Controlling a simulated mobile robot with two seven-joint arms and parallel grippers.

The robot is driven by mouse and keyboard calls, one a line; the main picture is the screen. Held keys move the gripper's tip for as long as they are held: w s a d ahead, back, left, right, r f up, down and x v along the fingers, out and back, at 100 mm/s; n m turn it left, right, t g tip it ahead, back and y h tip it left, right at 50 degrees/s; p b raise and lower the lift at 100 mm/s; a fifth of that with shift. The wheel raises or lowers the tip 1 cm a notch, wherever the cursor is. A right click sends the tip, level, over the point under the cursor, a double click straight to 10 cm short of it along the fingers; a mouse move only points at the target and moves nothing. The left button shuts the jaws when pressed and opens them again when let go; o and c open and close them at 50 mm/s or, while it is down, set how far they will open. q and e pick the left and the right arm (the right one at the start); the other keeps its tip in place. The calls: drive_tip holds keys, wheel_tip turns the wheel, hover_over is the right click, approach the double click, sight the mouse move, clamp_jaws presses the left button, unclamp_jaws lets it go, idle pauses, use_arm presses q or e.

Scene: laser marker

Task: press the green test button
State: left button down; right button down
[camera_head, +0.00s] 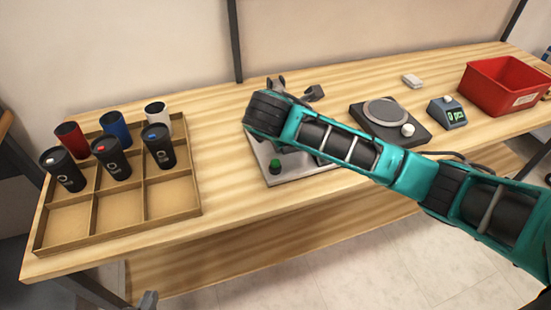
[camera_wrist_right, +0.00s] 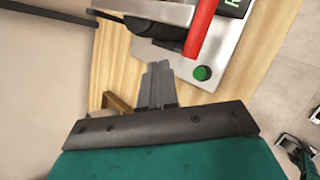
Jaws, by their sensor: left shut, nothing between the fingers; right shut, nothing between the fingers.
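The green test button (camera_head: 275,166) stands on the front left of a light grey machine base (camera_head: 300,172) in the head view. In the right wrist view the green button (camera_wrist_right: 202,73) is on the metal plate, just right of my right gripper's fingertips. My right gripper (camera_wrist_right: 157,66) is shut and empty, apart from the button in the picture.
A red bar (camera_wrist_right: 200,30) and a dark display (camera_wrist_right: 233,6) are close to the button. A wooden tray (camera_head: 120,212) with several cups stands left. A round-topped device (camera_head: 385,112), a small counter box (camera_head: 447,112) and a red bin (camera_head: 503,85) stand right.

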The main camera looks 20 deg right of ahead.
drive_tip(key=b, duration=0.5)
hover_over(276, 165)
wheel_tip(276, 165, down, 7)
drive_tip(key=shift+r, duration=0.1)
drive_tip(key=shift+f, duration=0.95)
idle(0.8)
drive_tip(key=shift+f, duration=0.1)
idle(0.3)
drive_tip(key=shift+f, duration=0.4)
